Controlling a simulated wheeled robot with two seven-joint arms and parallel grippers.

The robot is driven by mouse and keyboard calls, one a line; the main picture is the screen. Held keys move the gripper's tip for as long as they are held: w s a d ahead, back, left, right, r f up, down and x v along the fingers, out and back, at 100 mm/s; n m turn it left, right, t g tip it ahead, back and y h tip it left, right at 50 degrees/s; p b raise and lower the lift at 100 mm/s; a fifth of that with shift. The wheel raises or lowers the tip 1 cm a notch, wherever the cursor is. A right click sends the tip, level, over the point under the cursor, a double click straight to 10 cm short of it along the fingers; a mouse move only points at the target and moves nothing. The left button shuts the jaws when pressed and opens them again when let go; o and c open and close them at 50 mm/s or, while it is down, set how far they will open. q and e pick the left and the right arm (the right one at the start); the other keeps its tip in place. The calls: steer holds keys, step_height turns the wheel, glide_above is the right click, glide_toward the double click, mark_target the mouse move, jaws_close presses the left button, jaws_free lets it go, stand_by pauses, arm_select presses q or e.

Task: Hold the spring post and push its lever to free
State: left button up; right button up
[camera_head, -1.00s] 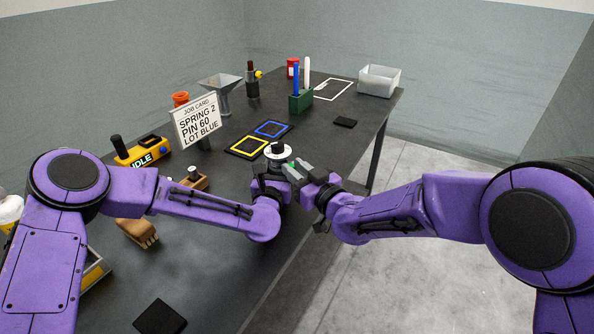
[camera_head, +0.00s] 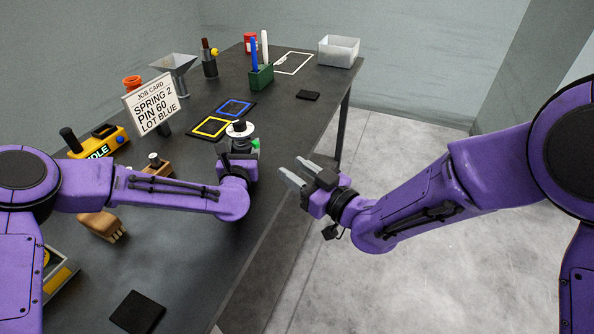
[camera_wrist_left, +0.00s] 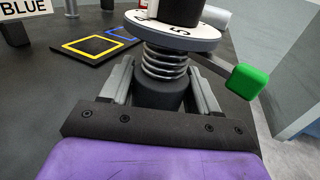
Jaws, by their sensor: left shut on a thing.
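The spring post (camera_head: 239,139) stands upright near the table's front edge. In the left wrist view it shows a dark base (camera_wrist_left: 160,94), a bare coil spring (camera_wrist_left: 165,60) and a white numbered dial disc (camera_wrist_left: 178,33) under a black knob. Its lever, with a green tip (camera_wrist_left: 247,81), sticks out to the right. My left gripper (camera_head: 238,158) is shut on the dark base, one finger on each side. My right gripper (camera_head: 292,172) is open and empty, to the right of the post and clear of the lever, past the table edge.
A job card (camera_head: 153,104) reads "SPRING 2, PIN 60, LOT BLUE". Yellow (camera_head: 211,127) and blue (camera_head: 235,108) framed pads lie behind the post. A green holder (camera_head: 261,78), a white bin (camera_head: 339,51) and a funnel stand (camera_head: 174,64) are farther back. Floor is free at right.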

arm_select(q)
steer(key=o, duration=1.6)
